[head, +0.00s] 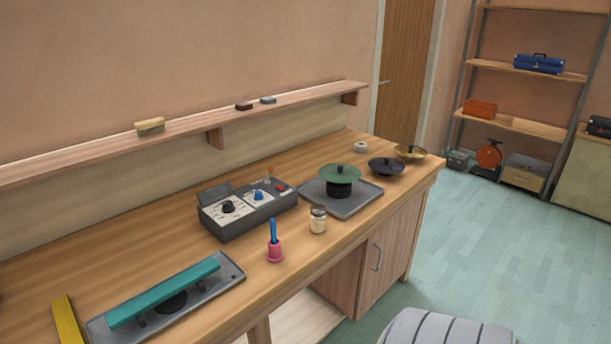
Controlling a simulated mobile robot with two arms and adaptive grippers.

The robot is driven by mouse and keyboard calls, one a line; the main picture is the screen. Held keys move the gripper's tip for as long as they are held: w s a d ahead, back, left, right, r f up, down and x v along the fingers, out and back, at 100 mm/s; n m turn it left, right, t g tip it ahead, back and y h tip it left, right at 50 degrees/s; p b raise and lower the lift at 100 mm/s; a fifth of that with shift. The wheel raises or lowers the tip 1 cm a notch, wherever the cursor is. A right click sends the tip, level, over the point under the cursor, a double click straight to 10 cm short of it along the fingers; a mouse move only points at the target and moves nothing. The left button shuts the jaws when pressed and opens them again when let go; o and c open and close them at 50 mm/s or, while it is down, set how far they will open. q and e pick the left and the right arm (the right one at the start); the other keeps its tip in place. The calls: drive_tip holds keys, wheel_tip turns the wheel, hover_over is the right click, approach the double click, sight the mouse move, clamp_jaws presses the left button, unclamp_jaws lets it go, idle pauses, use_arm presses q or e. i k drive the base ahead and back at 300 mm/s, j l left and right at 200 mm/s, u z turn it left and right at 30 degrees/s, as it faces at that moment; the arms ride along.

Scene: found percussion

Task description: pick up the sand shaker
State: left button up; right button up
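The likely sand shaker is a small clear jar (318,222) with pale, sand-coloured contents and a grey lid. It stands upright near the front edge of the wooden workbench (345,235), in the head view. It is right of a pink bell (275,252) with a blue handle and in front of a grey tray (343,208). Nothing covers it. Neither of my grippers shows in this view.
A dark control box (249,214) stands behind the bell. A green lid on a black base sits on the tray. A teal bar (165,290) lies at left, beside a yellow bar (67,318). A grey ribbed seat-like shape (450,328) is on the floor; open floor lies right.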

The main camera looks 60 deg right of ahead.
sight(318, 211)
drive_tip(key=z, duration=1.9)
